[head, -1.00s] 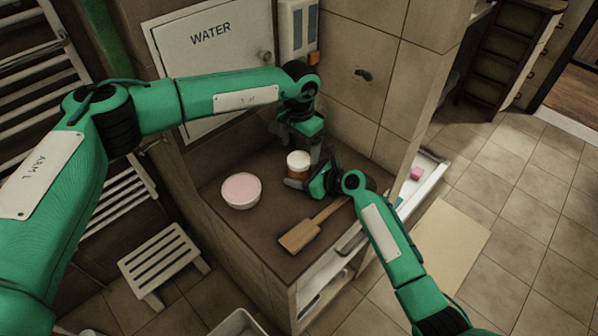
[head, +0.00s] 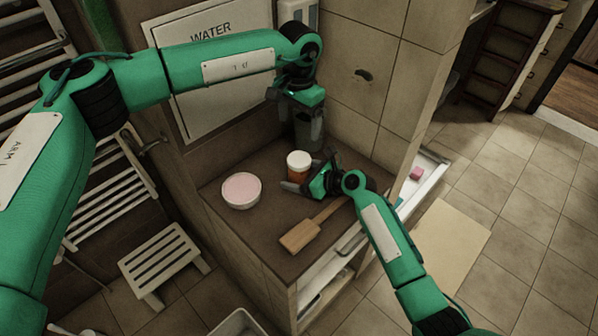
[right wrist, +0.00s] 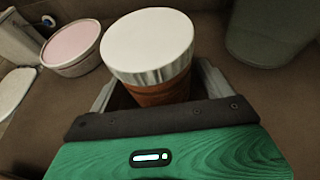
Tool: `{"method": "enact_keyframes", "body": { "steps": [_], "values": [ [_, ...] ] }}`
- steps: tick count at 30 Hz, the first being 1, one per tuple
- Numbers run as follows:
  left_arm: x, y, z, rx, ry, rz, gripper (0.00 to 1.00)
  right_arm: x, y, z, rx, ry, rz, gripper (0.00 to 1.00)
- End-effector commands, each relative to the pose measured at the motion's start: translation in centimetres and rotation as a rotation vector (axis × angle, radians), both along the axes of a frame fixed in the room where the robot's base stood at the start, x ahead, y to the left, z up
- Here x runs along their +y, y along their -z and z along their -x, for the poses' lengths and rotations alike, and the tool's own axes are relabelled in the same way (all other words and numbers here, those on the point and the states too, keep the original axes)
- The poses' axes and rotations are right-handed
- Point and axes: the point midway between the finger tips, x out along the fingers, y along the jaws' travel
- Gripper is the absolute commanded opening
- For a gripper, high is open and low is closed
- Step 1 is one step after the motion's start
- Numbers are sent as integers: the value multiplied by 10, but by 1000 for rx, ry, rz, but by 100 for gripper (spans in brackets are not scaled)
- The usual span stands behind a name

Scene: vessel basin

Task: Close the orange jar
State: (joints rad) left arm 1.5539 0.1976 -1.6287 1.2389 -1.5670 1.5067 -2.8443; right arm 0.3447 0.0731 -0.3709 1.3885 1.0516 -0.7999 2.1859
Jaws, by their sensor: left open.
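The orange jar (head: 300,174) stands upright on the brown counter, with a white lid (head: 298,158) on its top. The right wrist view shows the jar's orange body (right wrist: 160,93) under the white ribbed lid (right wrist: 148,47). I cannot tell whether the lid is screwed tight. My right gripper (head: 306,174) is low at the jar, with a finger on either side of its body; its palm hides part of the jar in the wrist view. My left gripper (head: 306,118) is open above and behind the jar, apart from the lid; its fingers blend with the dark background.
A pink-topped white tub (head: 241,190) stands left of the jar. A wooden paddle (head: 300,236) lies at the counter's front. A dark grey vessel (right wrist: 272,35) stands behind the jar. The tiled wall (head: 365,115) closes off the back right.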

Motion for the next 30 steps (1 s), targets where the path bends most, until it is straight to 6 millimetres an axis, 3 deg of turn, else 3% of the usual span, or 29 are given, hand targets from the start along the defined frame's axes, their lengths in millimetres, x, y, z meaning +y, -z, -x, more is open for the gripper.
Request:
{"method": "enact_keyframes", "body": {
  "steps": [11,30],
  "values": [
    [0,1,0,0,0,0,83,-7,-3,4,-1,1,-1,82],
    [0,10,0,0,0,0,83,-98,-47,65,0,1,0,82]
  ]
}}
